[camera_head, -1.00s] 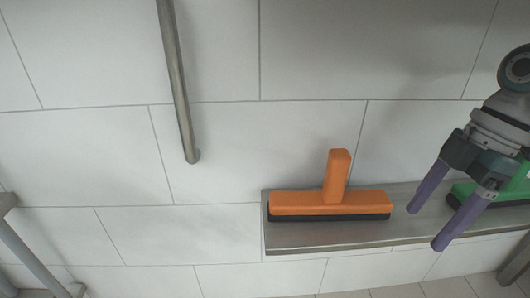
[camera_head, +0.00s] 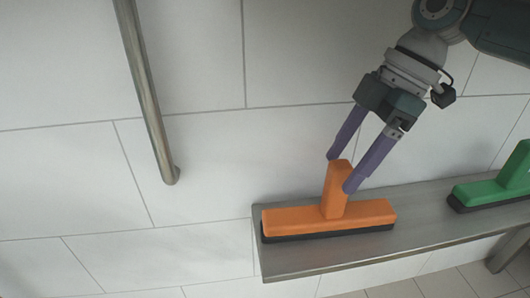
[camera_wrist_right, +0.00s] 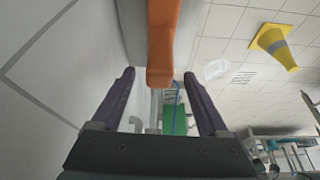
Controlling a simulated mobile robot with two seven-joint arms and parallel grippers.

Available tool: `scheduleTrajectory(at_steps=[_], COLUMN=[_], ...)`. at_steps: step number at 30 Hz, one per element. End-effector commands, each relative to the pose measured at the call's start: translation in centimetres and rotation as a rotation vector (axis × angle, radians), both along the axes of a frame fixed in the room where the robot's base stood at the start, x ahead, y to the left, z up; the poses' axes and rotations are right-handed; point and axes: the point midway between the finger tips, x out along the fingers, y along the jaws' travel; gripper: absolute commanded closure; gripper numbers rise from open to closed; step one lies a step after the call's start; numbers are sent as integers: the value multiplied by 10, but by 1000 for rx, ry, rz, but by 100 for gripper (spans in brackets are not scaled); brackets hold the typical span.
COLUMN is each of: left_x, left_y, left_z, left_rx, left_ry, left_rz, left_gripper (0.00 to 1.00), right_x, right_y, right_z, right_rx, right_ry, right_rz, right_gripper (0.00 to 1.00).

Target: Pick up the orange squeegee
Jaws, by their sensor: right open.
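The orange squeegee (camera_head: 328,215) stands on a grey metal shelf (camera_head: 300,262), its black rubber edge down and its handle pointing up. My right gripper (camera_head: 340,173) is open, with its purple fingers at the top of the handle, one on each side in the head view. In the right wrist view the orange handle (camera_wrist_right: 161,50) comes in from the top, its end centred ahead of the gap between the fingertips (camera_wrist_right: 158,75). The fingers do not close on it. My left gripper is not in view.
A green squeegee (camera_head: 495,185) stands on the same shelf to the right. A metal bar (camera_head: 150,95) is on the tiled wall at the left. The right wrist view shows a yellow cone (camera_wrist_right: 275,45) on the floor. The shelf between the squeegees is clear.

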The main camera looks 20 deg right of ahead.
Motion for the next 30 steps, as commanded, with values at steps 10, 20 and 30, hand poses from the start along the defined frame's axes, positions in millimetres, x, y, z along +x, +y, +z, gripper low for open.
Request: scheduleTrajectory(at_steps=[10, 20, 30], left_x=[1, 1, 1], left_y=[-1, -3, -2], left_z=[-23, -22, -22], left_rx=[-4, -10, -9], left_ry=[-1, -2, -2], left_rz=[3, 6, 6], left_gripper=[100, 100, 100], right_x=[4, 5, 5], right_y=[16, 18, 17], right_z=[-45, -46, -45], right_rx=[-1, -1, -1], right_ry=[2, 0, 0], right_rz=[2, 1, 1], right_gripper=[22, 31, 70])
